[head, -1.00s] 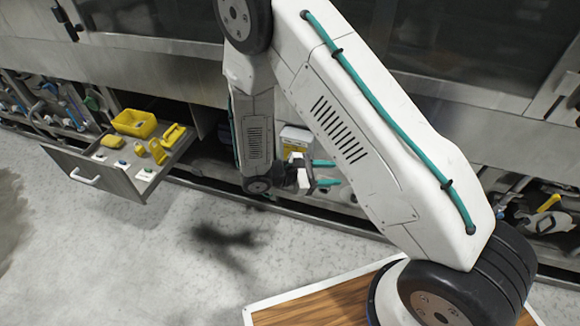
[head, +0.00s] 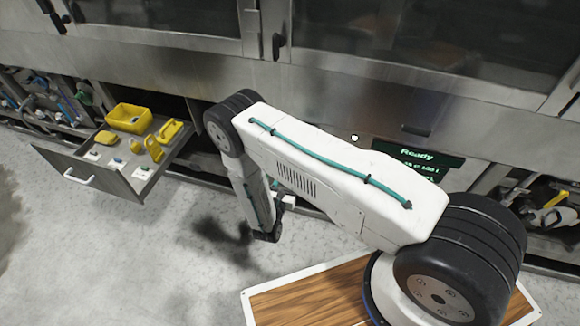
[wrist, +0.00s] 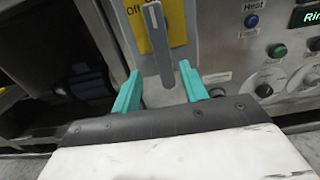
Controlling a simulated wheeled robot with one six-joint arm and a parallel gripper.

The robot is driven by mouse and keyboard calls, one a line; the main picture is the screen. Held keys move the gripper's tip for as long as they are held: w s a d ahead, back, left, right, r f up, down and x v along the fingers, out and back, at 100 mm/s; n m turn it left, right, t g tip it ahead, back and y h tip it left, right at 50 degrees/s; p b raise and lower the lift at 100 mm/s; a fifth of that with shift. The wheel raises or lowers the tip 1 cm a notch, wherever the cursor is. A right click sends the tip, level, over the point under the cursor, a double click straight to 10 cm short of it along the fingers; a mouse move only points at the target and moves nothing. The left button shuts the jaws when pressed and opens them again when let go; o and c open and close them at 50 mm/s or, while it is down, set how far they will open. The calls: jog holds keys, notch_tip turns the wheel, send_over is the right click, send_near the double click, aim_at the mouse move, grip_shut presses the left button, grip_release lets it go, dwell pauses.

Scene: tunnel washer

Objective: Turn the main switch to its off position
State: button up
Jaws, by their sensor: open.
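The main switch shows in the wrist view as a long grey lever (wrist: 157,45) over a yellow plate (wrist: 177,22) with the word "Off" partly visible at its upper left. In the head view my arm hides the switch and most of the gripper.
An open drawer (head: 117,188) with yellow items stands out at left.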

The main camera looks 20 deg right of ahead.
jog(key=x, duration=0.6)
jog(key=shift+w+d, duration=0.1)
jog(key=shift+d, duration=0.3)
jog(key=shift+c, duration=0.3)
grip_shut()
jog(key=shift+a, duration=0.3)
jog(key=shift+d, duration=0.15)
